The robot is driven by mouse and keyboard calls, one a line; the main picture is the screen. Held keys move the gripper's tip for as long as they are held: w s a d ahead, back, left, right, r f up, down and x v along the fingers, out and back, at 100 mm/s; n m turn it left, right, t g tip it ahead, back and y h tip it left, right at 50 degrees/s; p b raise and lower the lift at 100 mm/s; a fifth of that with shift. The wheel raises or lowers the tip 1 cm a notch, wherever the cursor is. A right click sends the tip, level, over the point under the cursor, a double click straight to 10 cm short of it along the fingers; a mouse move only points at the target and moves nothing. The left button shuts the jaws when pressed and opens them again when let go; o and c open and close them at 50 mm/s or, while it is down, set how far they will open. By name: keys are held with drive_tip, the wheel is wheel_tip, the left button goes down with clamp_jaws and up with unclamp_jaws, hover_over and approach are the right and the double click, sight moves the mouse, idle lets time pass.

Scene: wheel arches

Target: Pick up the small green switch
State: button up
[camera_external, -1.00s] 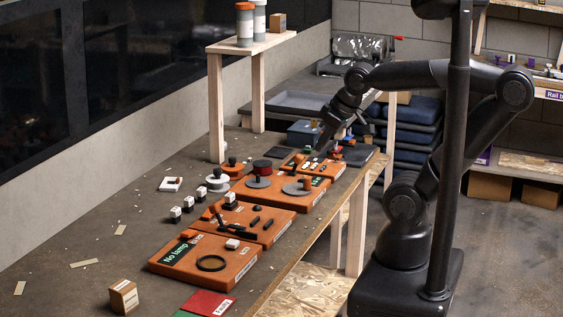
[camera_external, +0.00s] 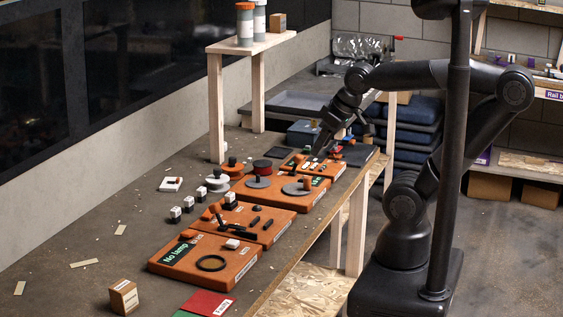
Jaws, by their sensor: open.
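My gripper (camera_external: 318,149) reaches down over the farthest orange board (camera_external: 338,171) on the workbench. Its jaws are open, with the fingertips low among the small parts there. That board carries several small red, white and dark green pieces. The small green switch is too small to single out with certainty among them, and the gripper partly hides this area. I cannot tell whether the fingers touch anything.
Nearer orange boards (camera_external: 262,262) hold discs, a ring and black parts. White blocks (camera_external: 176,214) stand along their left side. A wooden shelf (camera_external: 233,46) rises behind. A small carton (camera_external: 124,297) sits at the front. The bench's left side is mostly clear.

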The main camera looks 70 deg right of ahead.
drive_tip(key=w+d+r+m, duration=0.2)
drive_tip(key=w+d+m, duration=0.1)
drive_tip(key=w+d, duration=0.3)
drive_tip(key=w+d+r+m, duration=0.2)
drive_tip(key=w+d+r, duration=0.15)
drive_tip(key=w, duration=0.45)
drive_tip(key=m+g+h, duration=0.4)
drive_tip(key=m+g, duration=0.2)
drive_tip(key=m, duration=0.7)
hover_over(308, 146)
drive_tip(key=a, duration=0.2)
wheel_tip(308, 146, down, 26)
drive_tip(key=shift+d+r, duration=0.1)
drive_tip(key=shift+r, duration=0.1)
drive_tip(key=x, duration=0.6)
drive_tip(key=shift+w+f, duration=0.15)
drive_tip(key=shift+w, duration=0.05)
